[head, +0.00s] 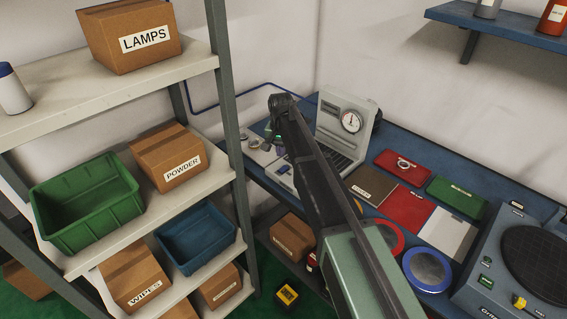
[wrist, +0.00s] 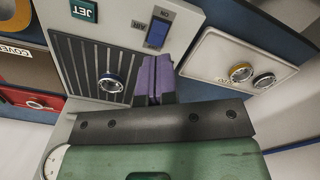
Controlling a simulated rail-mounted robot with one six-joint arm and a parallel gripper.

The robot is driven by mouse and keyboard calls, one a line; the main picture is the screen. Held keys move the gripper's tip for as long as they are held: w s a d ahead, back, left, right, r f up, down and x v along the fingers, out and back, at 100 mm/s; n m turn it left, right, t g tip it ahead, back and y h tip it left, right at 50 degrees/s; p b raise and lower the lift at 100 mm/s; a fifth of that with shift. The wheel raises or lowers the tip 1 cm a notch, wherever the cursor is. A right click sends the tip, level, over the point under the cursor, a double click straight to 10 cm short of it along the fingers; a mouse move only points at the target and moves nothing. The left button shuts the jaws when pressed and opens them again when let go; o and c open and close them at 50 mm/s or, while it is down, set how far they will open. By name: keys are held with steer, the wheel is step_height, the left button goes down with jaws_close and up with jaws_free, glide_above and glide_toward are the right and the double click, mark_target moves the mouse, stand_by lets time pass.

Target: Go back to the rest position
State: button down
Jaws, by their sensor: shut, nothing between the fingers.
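My gripper (wrist: 153,72) shows in the wrist view with its two purple fingers pressed together and nothing between them. In the head view my dark arm reaches over the bench and the fingertips are hard to make out. A bearing ring (wrist: 110,83) lies on a ribbed grey plate, left of the fingers in the wrist view. Two more rings, one yellowish (wrist: 241,72) and one dark (wrist: 264,80), sit on a cream tray (wrist: 215,62) to the right. Another ring (head: 403,165) lies on a red tray (head: 389,160) on the bench.
A grey device with a dial gauge (head: 351,122) stands open behind my arm. Shelving at left holds a green bin (head: 75,219), a blue bin (head: 193,250) and labelled boxes. A machine with a black disc (head: 535,262) fills the right end of the blue bench.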

stand_by(0.4)
steer(key=s+d+n, duration=0.1)
steer(key=s+d, duration=0.3)
steer(key=s, duration=0.6)
steer(key=s+d+n, duration=0.1)
steer(key=s+d, duration=0.4)
steer(key=s, duration=0.5)
steer(key=s+d+n, duration=0.1)
steer(key=s+d, duration=0.4)
steer(key=s, duration=0.6)
steer(key=shift+n, duration=0.3)
